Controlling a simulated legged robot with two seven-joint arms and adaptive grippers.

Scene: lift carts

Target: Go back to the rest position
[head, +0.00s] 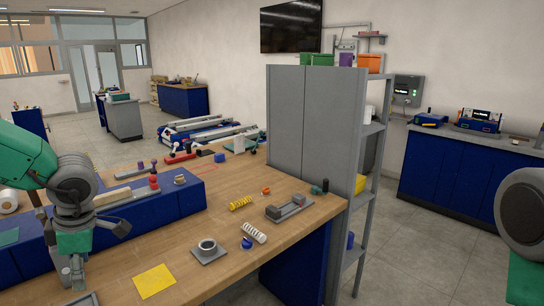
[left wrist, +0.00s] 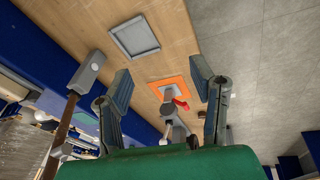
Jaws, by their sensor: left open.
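My left gripper (head: 97,256) hangs from the arm at the left of the head view, by the left side of the wooden workbench (head: 190,262). In the left wrist view my left gripper (left wrist: 162,84) has its two fingers spread wide, with nothing between the tips. Past the fingers, an orange-framed square (left wrist: 168,87) and a small red item (left wrist: 181,103) lie on the wood. At the right edge of the head view a dark round joint and a green link of my right arm show. My right gripper is out of view.
The bench holds a yellow sheet (head: 154,281), a grey ring on a plate (head: 208,250), a yellow spring (head: 239,203), a white spring (head: 254,233) and a grey block fixture (head: 289,207). A grey shelf cabinet (head: 315,120) stands behind. Floor (head: 425,240) is open at right.

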